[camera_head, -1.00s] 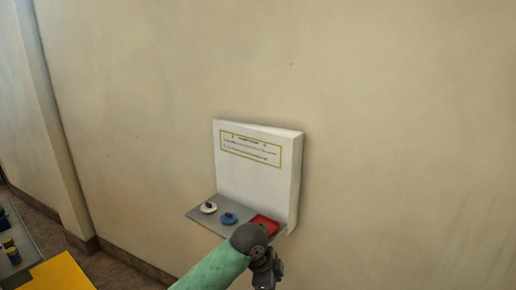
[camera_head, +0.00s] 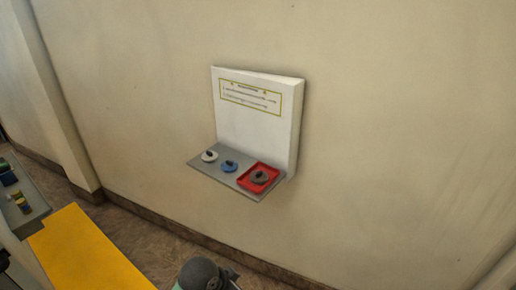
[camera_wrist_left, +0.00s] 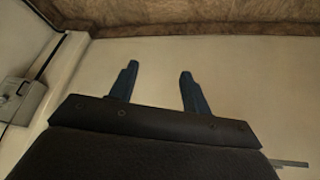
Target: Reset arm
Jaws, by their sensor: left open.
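The trainer panel (camera_head: 256,125) is a white board with a yellow-framed label, fixed on the wall, with a grey shelf (camera_head: 222,173) at its foot. On the shelf sit a white disc (camera_head: 209,156), a blue disc (camera_head: 229,166) and a red square tray (camera_head: 247,184). A dark grey disc (camera_head: 260,178) lies in the red tray. In the left wrist view my left gripper (camera_wrist_left: 158,70) is open, its two dark fingers apart with nothing between them. In the head view only part of my left arm shows at the bottom edge, away from the shelf. My right gripper is not seen.
A yellow surface (camera_head: 84,250) lies at the lower left. The wall around the panel is bare, and brown floor (camera_head: 185,234) shows below.

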